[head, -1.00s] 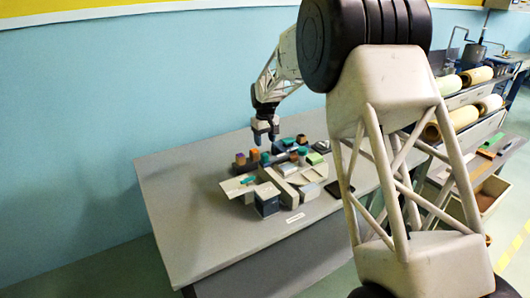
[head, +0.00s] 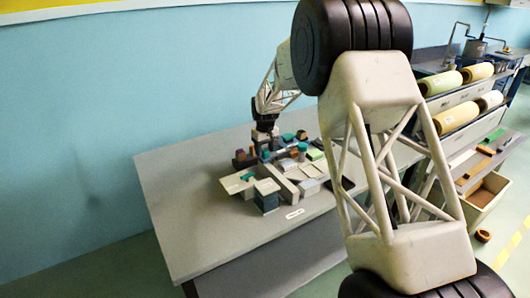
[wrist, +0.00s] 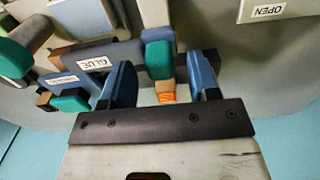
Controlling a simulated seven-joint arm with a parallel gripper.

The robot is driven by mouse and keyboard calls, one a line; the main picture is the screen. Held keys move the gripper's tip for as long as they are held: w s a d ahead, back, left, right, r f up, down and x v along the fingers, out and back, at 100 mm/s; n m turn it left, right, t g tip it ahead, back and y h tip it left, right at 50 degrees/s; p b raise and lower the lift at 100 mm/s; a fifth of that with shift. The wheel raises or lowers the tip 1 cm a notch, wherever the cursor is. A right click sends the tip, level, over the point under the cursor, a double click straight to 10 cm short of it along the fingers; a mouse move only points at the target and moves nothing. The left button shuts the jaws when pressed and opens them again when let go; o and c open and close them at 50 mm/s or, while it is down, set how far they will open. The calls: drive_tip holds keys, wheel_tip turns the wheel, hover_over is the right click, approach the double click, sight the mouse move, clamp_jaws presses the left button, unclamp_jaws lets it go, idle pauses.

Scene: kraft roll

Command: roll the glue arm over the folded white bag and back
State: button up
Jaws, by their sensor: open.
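My gripper (wrist: 162,82) is open, its two blue fingers apart on either side of a teal block with a wooden and orange piece by it. I cannot tell whether they touch it. In the head view my gripper (head: 265,146) is low over the back of the tabletop device. A grey part labelled GLUE (wrist: 97,63) lies left of the fingers in the wrist view; it seems to be the glue arm. A pale flat piece (wrist: 84,16) beyond it may be the folded white bag; I cannot tell for sure.
The device sits on a grey table (head: 200,215) with clear room at the left and front. A plate labelled OPEN (wrist: 290,10) is at the wrist view's upper right. Paper rolls (head: 455,117) are racked at the right. An open bin (head: 485,195) stands below them.

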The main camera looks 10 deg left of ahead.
drive_tip(key=shift+f, duration=0.65)
clamp_jaws()
